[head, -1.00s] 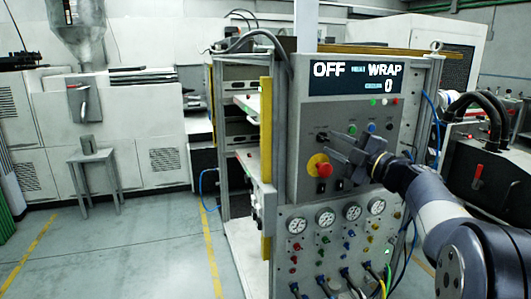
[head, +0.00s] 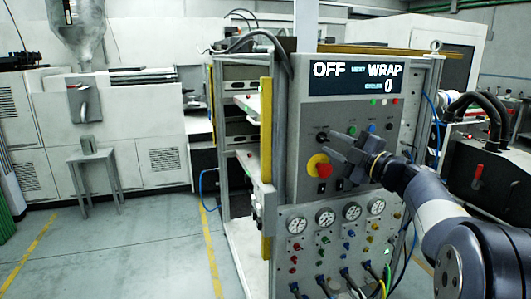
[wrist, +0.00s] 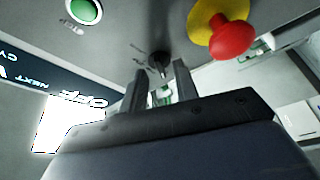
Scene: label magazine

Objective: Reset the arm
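My gripper (head: 334,150) is in front of the grey control panel (head: 345,112), its fingers pointing left beside the red emergency stop button on its yellow base (head: 318,166). In the wrist view my gripper (wrist: 160,72) has its two fingers apart with a gap between them. A small dark switch knob (wrist: 157,62) shows in line with that gap, on the panel. I cannot tell whether the fingers touch it. The red button (wrist: 233,40) is right of the fingers and clear of them. The display (head: 356,79) reads OFF, WRAP and 0.
Gauges (head: 351,212) and hoses sit on the lower panel under my arm. A green button (wrist: 84,10) is at upper left in the wrist view. The floor (head: 130,245) at left is free, apart from a small stool (head: 93,172).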

